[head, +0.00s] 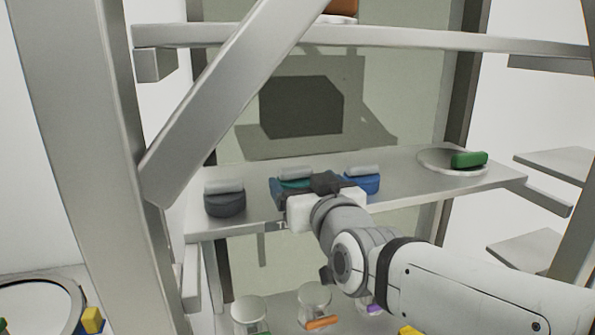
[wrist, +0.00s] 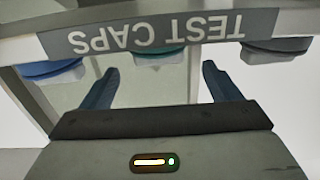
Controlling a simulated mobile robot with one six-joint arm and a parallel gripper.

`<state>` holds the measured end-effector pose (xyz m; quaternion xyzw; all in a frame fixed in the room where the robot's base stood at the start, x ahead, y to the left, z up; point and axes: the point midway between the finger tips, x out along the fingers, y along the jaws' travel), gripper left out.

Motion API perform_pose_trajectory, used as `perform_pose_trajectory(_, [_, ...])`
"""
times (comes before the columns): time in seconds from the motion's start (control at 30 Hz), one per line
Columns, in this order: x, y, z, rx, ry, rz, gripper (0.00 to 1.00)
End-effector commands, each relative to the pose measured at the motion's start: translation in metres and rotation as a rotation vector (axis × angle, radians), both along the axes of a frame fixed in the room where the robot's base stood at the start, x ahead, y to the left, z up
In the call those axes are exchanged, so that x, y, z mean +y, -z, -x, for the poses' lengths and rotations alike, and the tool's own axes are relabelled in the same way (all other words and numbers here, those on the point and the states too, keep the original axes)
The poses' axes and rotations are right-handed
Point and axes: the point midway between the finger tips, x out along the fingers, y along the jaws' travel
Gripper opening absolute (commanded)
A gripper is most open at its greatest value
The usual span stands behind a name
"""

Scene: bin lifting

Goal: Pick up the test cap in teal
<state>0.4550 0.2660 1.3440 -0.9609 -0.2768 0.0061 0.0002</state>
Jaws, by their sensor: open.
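The teal test cap (head: 292,184), with a grey bar handle on top, sits on the metal shelf between a dark grey cap and a blue cap. My gripper (head: 305,190) is in front of it and partly hides it in the head view. In the wrist view the teal cap (wrist: 160,54) shows just past the label strip, partly hidden by it. My gripper (wrist: 160,70) is open and empty there, its two blue fingers spread to either side of the teal cap's line. The fingertips look short of the cap; the exact gap cannot be told.
The dark grey cap (head: 224,203) and blue cap (head: 363,182) flank the teal one closely. A TEST CAPS label strip (wrist: 160,32) runs along the shelf's front edge. A green object (head: 469,160) lies on a round plate at the right. A diagonal brace (head: 230,95) crosses at left.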

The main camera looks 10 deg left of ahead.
Motion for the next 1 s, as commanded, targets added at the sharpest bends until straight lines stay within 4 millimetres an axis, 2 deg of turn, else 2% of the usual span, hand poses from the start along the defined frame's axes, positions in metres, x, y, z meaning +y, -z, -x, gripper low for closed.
perform_pose_trajectory(0.37, [0.02,-0.002,-0.024,-0.005,-0.009,-0.001,0.84])
perform_pose_trajectory(0.7, [0.039,0.0,-0.06,-0.004,-0.012,-0.001,0.84])
perform_pose_trajectory(1.0, [0.043,0.002,-0.064,-0.006,-0.013,-0.002,0.84])
